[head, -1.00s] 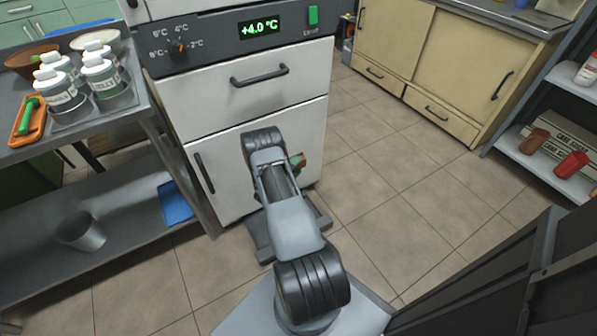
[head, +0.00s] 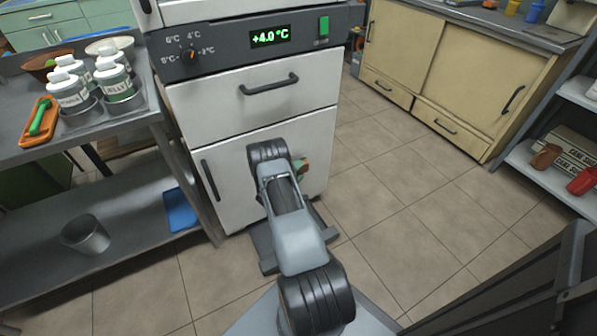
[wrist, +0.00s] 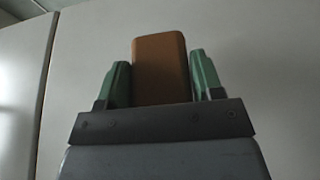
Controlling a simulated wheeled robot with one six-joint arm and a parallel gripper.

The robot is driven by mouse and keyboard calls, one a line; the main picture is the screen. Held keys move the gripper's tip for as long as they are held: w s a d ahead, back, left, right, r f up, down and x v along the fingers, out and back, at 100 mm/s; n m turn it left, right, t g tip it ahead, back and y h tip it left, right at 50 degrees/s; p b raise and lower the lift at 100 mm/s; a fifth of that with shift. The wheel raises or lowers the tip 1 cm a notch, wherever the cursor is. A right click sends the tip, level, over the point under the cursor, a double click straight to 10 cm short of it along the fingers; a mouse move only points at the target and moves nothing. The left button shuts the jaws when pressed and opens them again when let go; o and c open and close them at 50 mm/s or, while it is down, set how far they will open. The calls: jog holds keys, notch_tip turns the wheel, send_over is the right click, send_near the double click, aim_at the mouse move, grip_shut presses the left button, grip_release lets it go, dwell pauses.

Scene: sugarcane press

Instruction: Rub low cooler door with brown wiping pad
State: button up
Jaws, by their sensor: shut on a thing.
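The low cooler door (head: 233,172) is the white lower panel of the cooler, with a black upright handle (head: 210,180) at its left side. It looks closed. My gripper (wrist: 160,80) has green fingers and is shut on the brown wiping pad (wrist: 160,66), which stands up between them in the wrist view. In the head view my arm hides most of the gripper; a bit of green and brown (head: 302,169) shows beside it, in front of the door's right part. Pale panel surface (wrist: 250,50) fills the wrist view behind the pad. I cannot tell whether the pad touches it.
Above the door are a drawer (head: 265,95) and a panel reading +4.0 °C (head: 270,36). A steel table (head: 100,135) with bottles stands at left, a bucket (head: 86,235) on its lower shelf. A beige cabinet (head: 450,75) and shelf stand right. Floor between is clear.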

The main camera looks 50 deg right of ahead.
jog(key=shift+w+d+b, duration=0.15)
jog(key=shift+w+b, duration=0.35)
jog(key=shift+w+d+b, duration=0.15)
jog(key=shift+w+b, duration=0.3)
jog(key=shift+w, duration=0.05)
jog(key=shift+a, duration=0.1)
dwell(0.3)
jog(key=w+a+b, duration=0.3)
jog(key=a, duration=0.7)
jog(key=shift+w, duration=0.2)
dwell(0.6)
jog(key=shift+s+d+b, duration=0.55)
jog(key=shift+d+b, duration=0.15)
jog(key=shift+d, duration=1.05)
jog(key=shift+s+d+b, duration=0.5)
jog(key=shift+d+b, duration=0.15)
jog(key=shift+d, duration=1.05)
jog(key=shift+s+d+b, duration=0.55)
jog(key=shift+d+b, duration=0.15)
jog(key=shift+d, duration=1.05)
